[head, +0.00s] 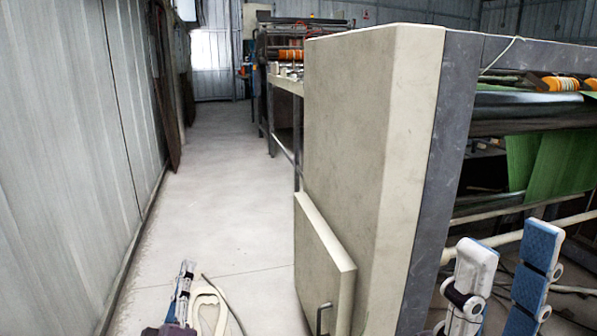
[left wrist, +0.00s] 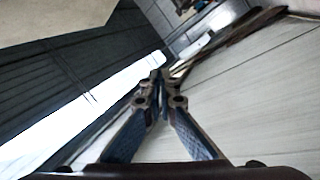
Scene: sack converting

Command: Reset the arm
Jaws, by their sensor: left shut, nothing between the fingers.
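My left gripper (head: 186,270) is low at the left of the head view, over the pale floor. In the left wrist view its two blue-padded fingers meet at the tips (left wrist: 157,84), with nothing between them. My right gripper (head: 508,240) is at the lower right of the head view, in front of the machine. Its two white fingers with blue pads stand apart and upright, with nothing seen between them.
A large beige machine cabinet (head: 360,130) with a grey edge stands in the middle; its low door (head: 325,265) sticks out. Green sack material (head: 560,165) hangs at the right. A corrugated wall (head: 70,150) runs along the left. The floor aisle (head: 220,190) between is clear.

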